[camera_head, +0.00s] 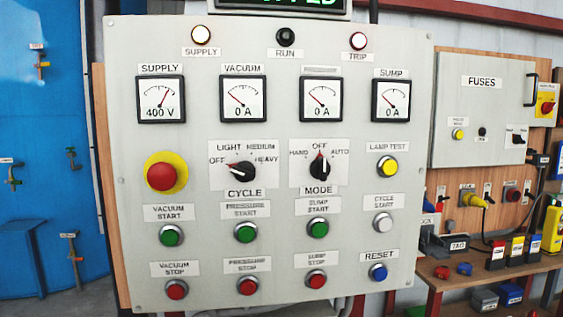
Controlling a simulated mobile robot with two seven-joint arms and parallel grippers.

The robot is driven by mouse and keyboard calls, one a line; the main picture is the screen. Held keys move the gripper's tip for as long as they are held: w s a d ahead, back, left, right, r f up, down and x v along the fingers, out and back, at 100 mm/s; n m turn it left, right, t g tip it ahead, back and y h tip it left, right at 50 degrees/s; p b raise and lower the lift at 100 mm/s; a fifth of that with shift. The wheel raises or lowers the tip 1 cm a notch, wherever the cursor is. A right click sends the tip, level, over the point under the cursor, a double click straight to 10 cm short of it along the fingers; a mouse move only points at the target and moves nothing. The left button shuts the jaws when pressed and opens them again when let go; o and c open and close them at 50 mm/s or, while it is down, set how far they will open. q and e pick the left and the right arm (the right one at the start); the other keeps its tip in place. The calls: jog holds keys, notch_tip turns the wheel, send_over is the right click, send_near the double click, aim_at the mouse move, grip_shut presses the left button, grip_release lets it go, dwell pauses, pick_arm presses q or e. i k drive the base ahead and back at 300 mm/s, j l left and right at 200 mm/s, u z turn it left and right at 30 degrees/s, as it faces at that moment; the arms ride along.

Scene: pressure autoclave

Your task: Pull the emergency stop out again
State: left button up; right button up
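The emergency stop (161,177) is a red mushroom button on a yellow round base (182,168). It sits at the left of the grey control panel (270,265), below the supply meter (160,100) and above the vacuum start button. I cannot tell from this view whether it is pressed in or out. Neither of my grippers shows in the head view. The supply lamp (201,35) looks pale with an orange rim, the run lamp (286,37) is dark, and the trip lamp (358,41) looks pale with a red rim.
A green vacuum start button (171,235) and a cycle selector (240,171) are near the stop. A fuses box (482,140) and a wooden shelf (470,271) with several coloured items stand at right. The panel front is unobstructed.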

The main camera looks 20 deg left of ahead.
aim_at(161, 176)
jog(key=u, duration=1.4)
